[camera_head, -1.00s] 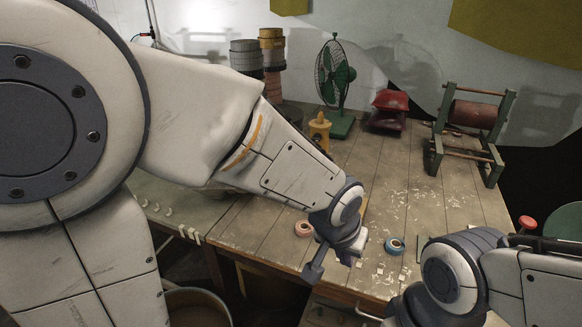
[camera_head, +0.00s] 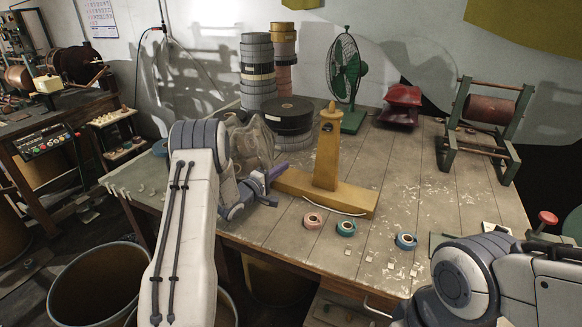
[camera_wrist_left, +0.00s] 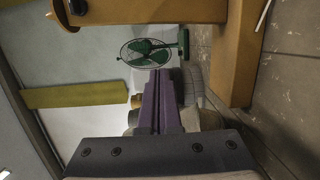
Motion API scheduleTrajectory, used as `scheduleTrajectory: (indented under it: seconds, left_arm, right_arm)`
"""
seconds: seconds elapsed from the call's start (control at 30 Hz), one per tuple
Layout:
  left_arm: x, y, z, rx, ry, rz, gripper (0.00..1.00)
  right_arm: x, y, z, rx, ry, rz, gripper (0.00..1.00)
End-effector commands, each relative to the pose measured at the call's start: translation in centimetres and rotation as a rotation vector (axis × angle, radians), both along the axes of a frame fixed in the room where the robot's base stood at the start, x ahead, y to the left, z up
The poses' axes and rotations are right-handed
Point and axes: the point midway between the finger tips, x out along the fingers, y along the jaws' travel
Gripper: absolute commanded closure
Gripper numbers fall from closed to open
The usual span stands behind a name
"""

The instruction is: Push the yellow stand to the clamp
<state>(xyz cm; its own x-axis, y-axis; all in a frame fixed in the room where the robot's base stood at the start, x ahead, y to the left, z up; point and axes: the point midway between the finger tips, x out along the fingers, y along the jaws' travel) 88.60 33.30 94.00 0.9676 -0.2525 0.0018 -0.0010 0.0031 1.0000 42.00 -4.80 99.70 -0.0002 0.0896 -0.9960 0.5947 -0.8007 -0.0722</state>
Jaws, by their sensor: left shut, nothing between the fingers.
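The yellow stand (camera_head: 328,155) is upright on the wooden table, with a tall post on a long flat base. In the left wrist view the yellow stand (camera_wrist_left: 237,55) fills the upper right, close by. My left gripper (camera_head: 277,172) is shut and empty, just left of the stand and near the left end of its base. Its purple fingers (camera_wrist_left: 160,85) are together in the wrist view. I cannot tell whether they touch the stand. Nothing is clearly recognisable as the clamp. My right arm is at the lower right; its gripper is not seen.
Pink (camera_head: 313,220), teal (camera_head: 346,228) and blue (camera_head: 406,241) tape rolls lie in front of the stand. A black roll stack (camera_head: 288,115), green fan (camera_head: 345,75), red object (camera_head: 401,105) and winding frame (camera_head: 486,110) are behind. The table (camera_head: 400,190) is clear right of the stand.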

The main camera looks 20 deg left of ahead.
Motion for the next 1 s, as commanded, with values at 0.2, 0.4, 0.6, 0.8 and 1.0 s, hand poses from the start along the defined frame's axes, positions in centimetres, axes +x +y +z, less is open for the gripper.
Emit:
scheduleTrajectory:
  seconds: [0.2, 0.4, 0.6, 0.8, 1.0]
  left_arm:
    - [4.5, -1.4, 0.1, 0.003, -0.001, -0.002, 1.00]
    - [8.1, -2.3, 0.1, 0.003, -0.001, -0.001, 1.00]
    - [8.0, -5.2, 0.3, 0.001, 0.002, -0.001, 1.00]
    - [7.9, -6.1, 0.1, 0.002, 0.001, 0.001, 1.00]
    - [7.9, -6.2, 0.0, 0.002, 0.001, 0.002, 1.00]
  right_arm:
    - [0.0, 0.0, 0.8, 0.000, 0.000, 0.000, 0.50]
    - [0.0, 0.0, 1.3, 0.000, 0.000, 0.000, 0.50]
    - [0.0, 0.0, 2.3, 0.000, 0.000, 0.000, 0.50]
    - [0.0, 0.0, 2.4, 0.000, 0.000, 0.000, 0.50]
    - [0.0, 0.0, 2.4, 0.000, 0.000, 0.000, 0.50]
